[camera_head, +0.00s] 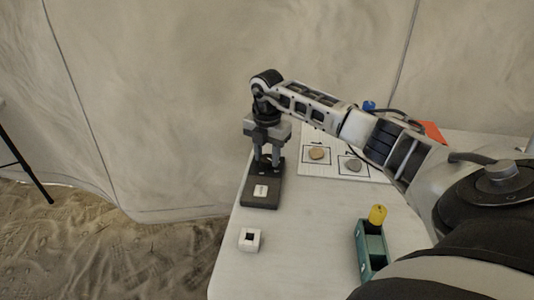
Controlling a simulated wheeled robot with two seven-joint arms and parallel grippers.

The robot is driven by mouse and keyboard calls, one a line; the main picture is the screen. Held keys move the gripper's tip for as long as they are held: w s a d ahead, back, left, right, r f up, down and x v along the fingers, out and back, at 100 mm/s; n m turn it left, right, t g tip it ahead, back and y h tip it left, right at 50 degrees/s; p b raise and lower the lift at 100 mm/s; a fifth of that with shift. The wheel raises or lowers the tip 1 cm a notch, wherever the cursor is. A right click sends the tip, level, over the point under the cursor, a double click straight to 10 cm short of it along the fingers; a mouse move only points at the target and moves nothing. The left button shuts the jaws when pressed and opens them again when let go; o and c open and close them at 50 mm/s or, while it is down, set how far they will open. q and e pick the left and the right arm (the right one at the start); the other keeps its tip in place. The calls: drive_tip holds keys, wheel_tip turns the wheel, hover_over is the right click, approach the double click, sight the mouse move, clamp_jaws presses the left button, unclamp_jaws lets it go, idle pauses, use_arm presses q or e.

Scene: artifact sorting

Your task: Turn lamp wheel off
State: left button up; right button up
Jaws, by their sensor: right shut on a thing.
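The lamp device has a flat black base (259,199) with a small white piece on it, and stands at the left edge of the white table. My right gripper (267,160) points down over the back part of this base. Its fingers are shut on the lamp wheel, which is mostly hidden between them. I cannot tell how far the wheel is turned or whether the lamp is lit. My left gripper is not in view.
A small white block with a dark opening (249,240) stands near the front left of the table (300,240). A green holder (372,250) with a yellow-capped thing (377,214) stands at right. A white mat (316,170) holds two stones (317,153) (353,165) behind my right arm.

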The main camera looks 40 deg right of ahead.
drive_tip(key=n, duration=0.3)
drive_tip(key=shift+r+n+p, duration=0.1)
drive_tip(key=shift+n+p, duration=0.2)
drive_tip(key=shift+p, duration=0.05)
drive_tip(key=n, duration=0.4)
drive_tip(key=shift+n, duration=0.3)
drive_tip(key=n, duration=0.3)
drive_tip(key=shift+n, duration=0.3)
drive_tip(key=n, duration=0.3)
drive_tip(key=shift+n, duration=0.3)
drive_tip(key=n, duration=0.6)
drive_tip(key=shift+w, duration=0.1)
drive_tip(key=n, duration=0.5)
drive_tip(key=shift+n+b, duration=0.3)
drive_tip(key=shift+n, duration=0.1)
drive_tip(key=o, duration=1)
